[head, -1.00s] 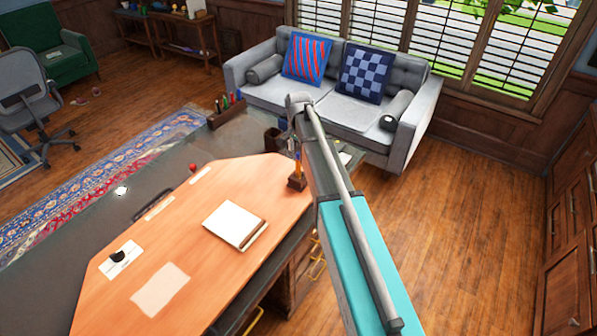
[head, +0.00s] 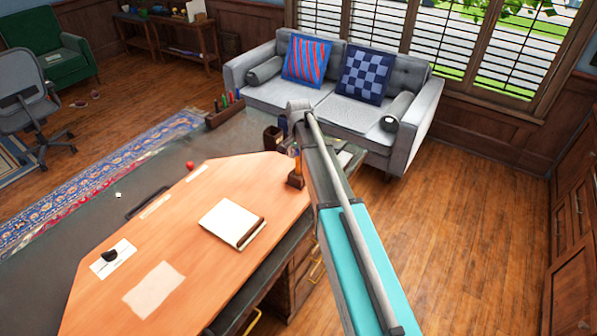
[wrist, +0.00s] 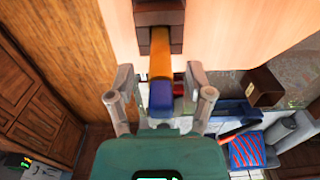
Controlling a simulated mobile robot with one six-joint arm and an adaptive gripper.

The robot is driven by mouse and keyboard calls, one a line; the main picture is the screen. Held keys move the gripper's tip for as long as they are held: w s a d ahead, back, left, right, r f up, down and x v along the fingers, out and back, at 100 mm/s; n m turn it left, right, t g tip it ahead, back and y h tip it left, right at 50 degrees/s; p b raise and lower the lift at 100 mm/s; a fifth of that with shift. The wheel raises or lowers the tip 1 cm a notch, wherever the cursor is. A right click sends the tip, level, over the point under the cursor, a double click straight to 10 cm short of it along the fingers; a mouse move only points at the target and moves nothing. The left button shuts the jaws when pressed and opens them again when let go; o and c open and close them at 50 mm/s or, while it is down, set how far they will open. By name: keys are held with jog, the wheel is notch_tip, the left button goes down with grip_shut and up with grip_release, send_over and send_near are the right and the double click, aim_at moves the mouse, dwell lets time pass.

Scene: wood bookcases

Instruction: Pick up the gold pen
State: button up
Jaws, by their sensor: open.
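The gold pen (wrist: 160,62) shows in the wrist view as an orange-gold shaft with a blue end. It stands in a small dark wooden holder (wrist: 153,16). In the head view the pen (head: 297,164) and the holder (head: 295,181) are at the right edge of the desk's orange top, beside my arm. My gripper (wrist: 160,76) is open, with one finger on each side of the pen in the wrist view. I see gaps at both sides and cannot tell how deep the pen sits between the fingers. My arm mostly hides the gripper in the head view.
The desk (head: 190,225) bears a notepad (head: 230,223), loose papers (head: 153,290) and a red ball (head: 190,165). A dark cup (head: 272,138) and a pen tray (head: 224,115) stand beyond the holder. A grey sofa (head: 335,105) is behind the desk. The floor at right is clear.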

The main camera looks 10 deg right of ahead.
jog(key=shift+f, duration=0.1)
dwell(0.6)
grip_shut()
